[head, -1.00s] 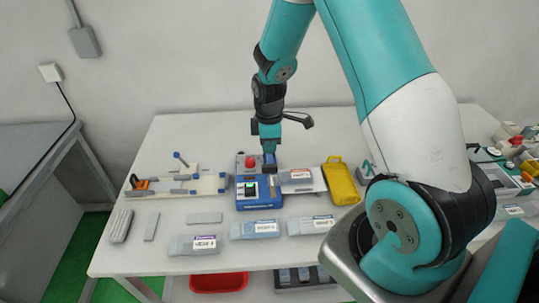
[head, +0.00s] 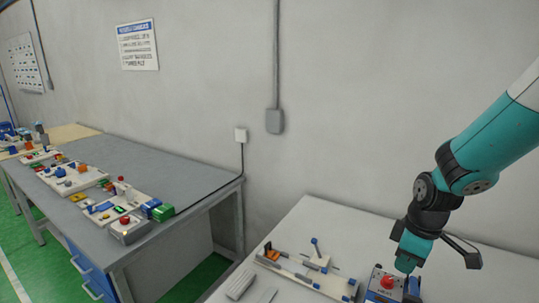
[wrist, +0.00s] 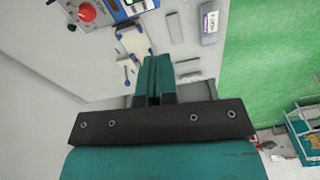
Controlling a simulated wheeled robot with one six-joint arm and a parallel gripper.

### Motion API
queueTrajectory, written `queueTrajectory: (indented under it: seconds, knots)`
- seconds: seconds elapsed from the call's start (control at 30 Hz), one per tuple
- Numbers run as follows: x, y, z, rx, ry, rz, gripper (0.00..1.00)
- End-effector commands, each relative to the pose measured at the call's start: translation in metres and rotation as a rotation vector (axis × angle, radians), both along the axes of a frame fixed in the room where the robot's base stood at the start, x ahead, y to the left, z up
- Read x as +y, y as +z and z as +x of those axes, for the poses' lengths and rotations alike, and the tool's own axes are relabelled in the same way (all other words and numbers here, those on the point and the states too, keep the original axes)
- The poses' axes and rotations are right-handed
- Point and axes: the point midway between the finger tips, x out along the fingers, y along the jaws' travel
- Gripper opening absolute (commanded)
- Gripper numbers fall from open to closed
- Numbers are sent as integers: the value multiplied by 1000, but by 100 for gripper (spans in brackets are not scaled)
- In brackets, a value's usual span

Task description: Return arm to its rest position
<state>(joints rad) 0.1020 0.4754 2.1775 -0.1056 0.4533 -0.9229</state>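My arm comes in from the right edge of the head view, with my gripper (head: 406,266) low at its end, close beside the red-button control box (head: 378,293). In the wrist view, the two teal fingers of my gripper (wrist: 154,60) lie side by side with only a thin line between them, and nothing shows held. The red button (wrist: 87,12) and part of the blue device (wrist: 125,10) are at the upper left there, apart from the fingertips.
A white fixture (head: 300,275) lies on the white table (head: 315,215). A grey bench (head: 170,165) with coloured parts stands at left. The wrist view shows grey pieces (wrist: 175,27), a labelled grey pouch (wrist: 211,22) and green floor (wrist: 270,70).

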Motion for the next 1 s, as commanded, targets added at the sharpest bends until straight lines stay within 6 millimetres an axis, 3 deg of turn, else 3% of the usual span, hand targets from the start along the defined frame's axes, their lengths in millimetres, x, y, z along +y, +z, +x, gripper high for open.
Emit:
queueTrajectory:
  seconds: [0.03, 0.2, 0.33, 0.5, 0.67, 1.0]
  knots:
    - [26, 8, -12, -17, -21, 34, 0]
    - [99, 46, -79, 1, -124, 157, 0]
    - [135, 62, -137, 38, -177, 224, 0]
    - [154, 68, -191, 82, -219, 267, 0]
    - [159, 71, -208, 100, -236, 276, 0]
    - [159, 72, -207, 99, -238, 277, 0]
